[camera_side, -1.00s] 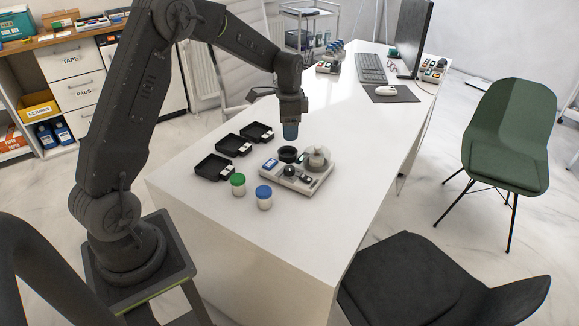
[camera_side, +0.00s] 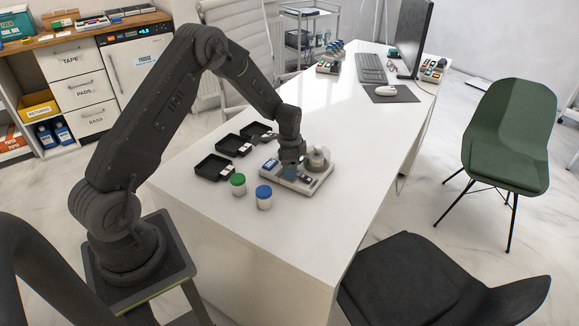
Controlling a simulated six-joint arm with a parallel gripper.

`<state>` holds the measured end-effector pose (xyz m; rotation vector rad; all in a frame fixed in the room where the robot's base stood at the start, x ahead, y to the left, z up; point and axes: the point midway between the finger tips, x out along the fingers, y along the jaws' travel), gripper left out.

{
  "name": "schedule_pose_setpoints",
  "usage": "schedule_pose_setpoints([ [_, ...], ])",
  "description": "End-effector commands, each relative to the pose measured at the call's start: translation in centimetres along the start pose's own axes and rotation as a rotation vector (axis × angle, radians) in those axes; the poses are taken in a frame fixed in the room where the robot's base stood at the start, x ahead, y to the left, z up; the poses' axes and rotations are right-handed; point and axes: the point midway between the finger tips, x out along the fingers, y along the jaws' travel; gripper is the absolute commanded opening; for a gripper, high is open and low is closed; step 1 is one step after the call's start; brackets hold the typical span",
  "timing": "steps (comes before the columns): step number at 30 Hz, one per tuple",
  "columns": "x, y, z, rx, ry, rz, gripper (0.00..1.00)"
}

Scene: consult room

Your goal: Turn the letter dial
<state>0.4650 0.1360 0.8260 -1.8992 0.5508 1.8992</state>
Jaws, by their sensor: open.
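A pale grey device (camera_side: 313,183) lies on the white table, with a small blue-screened part (camera_side: 270,164) at its left end and a clear dome (camera_side: 318,158) at its back right. My gripper (camera_side: 289,172) points down over the front middle of this device, with its jaws open. It covers the spot where a dark round knob showed earlier, so I cannot see the dial or any letters on it. Whether the jaws touch the knob or stand around it cannot be told.
A green-lidded jar (camera_side: 238,184) and a blue-lidded jar (camera_side: 264,197) stand just in front of the device. Several black trays (camera_side: 214,167) lie in a row to the left. The table (camera_side: 210,225) is clear at the front. A keyboard (camera_side: 371,68) and monitor (camera_side: 413,38) stand farther back.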

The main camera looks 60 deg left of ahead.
Motion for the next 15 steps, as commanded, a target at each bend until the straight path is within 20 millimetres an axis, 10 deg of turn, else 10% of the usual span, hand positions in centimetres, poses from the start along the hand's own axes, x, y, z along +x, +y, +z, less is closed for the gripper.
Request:
schedule_pose_setpoints([
  [9, 0.31, 0.00, 0.00, 0.000, 0.000, 0.000, 0.60],
  [15, 0.29, 0.01, 0.01, 0.000, 0.000, 0.000, 0.42],
])
